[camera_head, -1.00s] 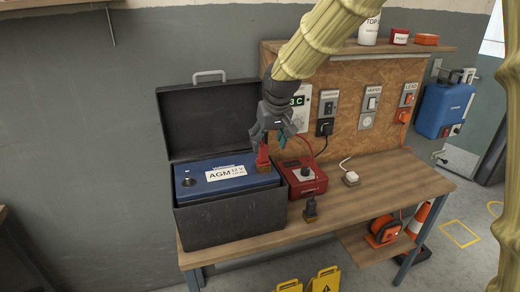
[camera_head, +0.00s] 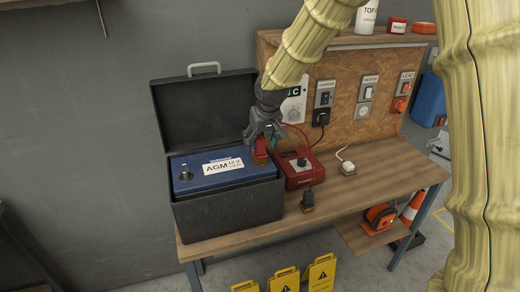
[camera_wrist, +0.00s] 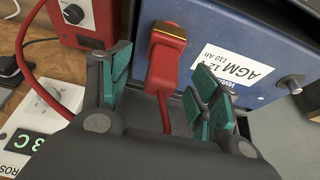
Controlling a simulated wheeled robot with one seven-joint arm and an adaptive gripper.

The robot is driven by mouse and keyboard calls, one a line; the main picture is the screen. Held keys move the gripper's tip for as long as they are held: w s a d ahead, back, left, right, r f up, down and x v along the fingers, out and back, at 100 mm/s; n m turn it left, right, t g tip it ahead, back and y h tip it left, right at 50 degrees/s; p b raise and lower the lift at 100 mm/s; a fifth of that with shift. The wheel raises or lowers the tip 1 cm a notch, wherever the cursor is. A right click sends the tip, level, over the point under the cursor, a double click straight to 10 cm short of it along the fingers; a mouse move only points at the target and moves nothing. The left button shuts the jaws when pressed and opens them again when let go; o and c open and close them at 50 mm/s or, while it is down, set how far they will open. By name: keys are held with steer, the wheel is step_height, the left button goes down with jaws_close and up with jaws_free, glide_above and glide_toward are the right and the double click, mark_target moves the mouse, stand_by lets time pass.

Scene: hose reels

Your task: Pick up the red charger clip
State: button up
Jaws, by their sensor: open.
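The red charger clip (camera_wrist: 166,60) shows in the wrist view, upside down against the blue battery's side, with its red cable running down between my fingers. In the head view the clip (camera_head: 261,152) is at the right end of the blue AGM battery (camera_head: 195,180), partly hidden by my gripper (camera_head: 264,138). My gripper also shows in the wrist view (camera_wrist: 160,90); its teal-padded fingers stand apart, one on either side of the clip. I see a gap between the pads and the clip. The red charger (camera_head: 298,172) sits just right of the battery box.
The black battery box (camera_head: 230,210) stands open on the wooden bench (camera_head: 375,178), its lid (camera_head: 205,115) raised behind. A black clip (camera_head: 308,200) and a white plug (camera_head: 347,167) lie on the bench.

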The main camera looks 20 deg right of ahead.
mark_target(259, 148)
steer(key=shift+p+x, duration=0.85)
steer(key=shift+x, duration=1.4)
steer(key=c, duration=1.2)
